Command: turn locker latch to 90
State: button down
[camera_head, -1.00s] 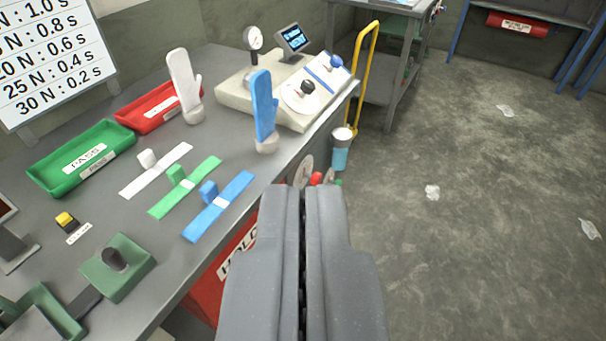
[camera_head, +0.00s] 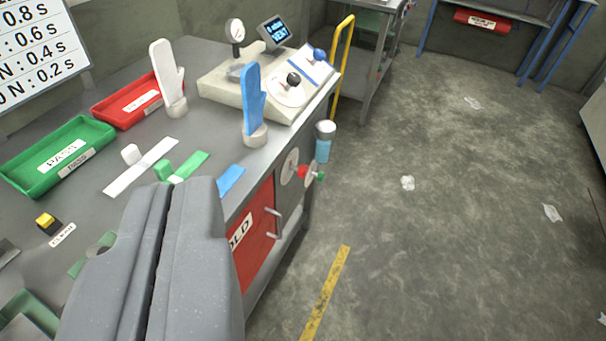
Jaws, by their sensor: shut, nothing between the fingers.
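A red locker door (camera_head: 252,250) is set in the front of the workbench, with a white label reading "OLD" where it shows. My gripper hides its left part. A metal handle or latch (camera_head: 277,225) stands out near the door's right edge; I cannot tell its exact angle. To the right of the door are a round pale dial (camera_head: 289,167), a red knob (camera_head: 303,172) and a green knob (camera_head: 320,177). My gripper (camera_head: 172,190) is shut and empty. It appears left of the door in the picture and overlaps the bench top, touching nothing that I can see.
On the bench (camera_head: 215,150) stand a blue glove form (camera_head: 252,105), a white glove form (camera_head: 167,75), a green tray (camera_head: 55,155), a red tray (camera_head: 125,103) and a gauge rig (camera_head: 270,90). A blue-grey cup (camera_head: 323,148) hangs at the bench corner. The floor (camera_head: 430,250) at right is open.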

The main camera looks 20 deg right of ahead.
aim_at(302, 170)
jog(key=k, duration=1.1)
jog(key=z, duration=0.3)
jog(key=i, duration=1.25)
jog(key=z, duration=0.55)
jog(key=i, duration=0.75)
jog(key=u, duration=0.25)
